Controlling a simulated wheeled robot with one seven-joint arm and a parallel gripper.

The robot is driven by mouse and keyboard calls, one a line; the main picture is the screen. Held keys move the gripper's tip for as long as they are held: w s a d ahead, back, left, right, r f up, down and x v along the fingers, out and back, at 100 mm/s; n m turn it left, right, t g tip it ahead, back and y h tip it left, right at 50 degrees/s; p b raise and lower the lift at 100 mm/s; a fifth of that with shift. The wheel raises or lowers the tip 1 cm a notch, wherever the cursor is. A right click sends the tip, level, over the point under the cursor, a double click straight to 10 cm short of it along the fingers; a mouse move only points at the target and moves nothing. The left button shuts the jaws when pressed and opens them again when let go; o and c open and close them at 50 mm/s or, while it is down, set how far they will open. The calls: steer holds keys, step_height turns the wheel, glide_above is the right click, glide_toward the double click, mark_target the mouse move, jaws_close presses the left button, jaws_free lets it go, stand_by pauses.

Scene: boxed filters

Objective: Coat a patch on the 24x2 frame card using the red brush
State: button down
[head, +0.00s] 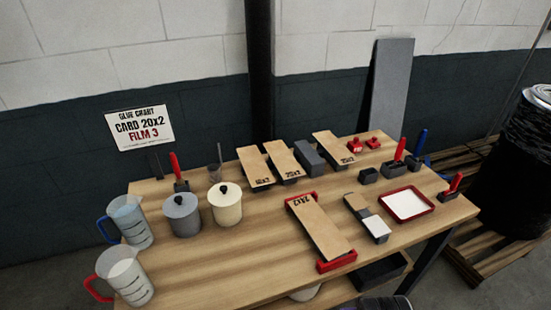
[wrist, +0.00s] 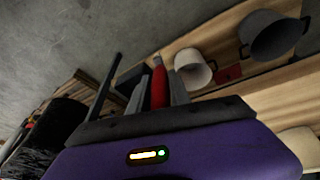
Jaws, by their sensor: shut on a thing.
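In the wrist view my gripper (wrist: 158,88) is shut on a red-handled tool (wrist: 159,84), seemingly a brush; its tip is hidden. In the head view a tan card (head: 320,228) lies in a red-ended frame (head: 337,261) at the table's middle front. My gripper is not clearly seen in the head view. Other red handles stand in dark holders: one at the left (head: 175,163), one at the back right (head: 400,149) and one at the right edge (head: 456,182).
A red-rimmed tray (head: 432,208) holds something white. A small card with a white end (head: 376,225) lies beside it. Jugs (head: 122,275) and lidded pots (head: 226,206) fill the left. Cards (head: 283,160) line the back. A sign (head: 140,128) reads CARD 20X2, FILM 3.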

step_height(320, 180, down, 6)
steer(key=b, duration=0.5)
steer(key=shift+a, duration=0.1)
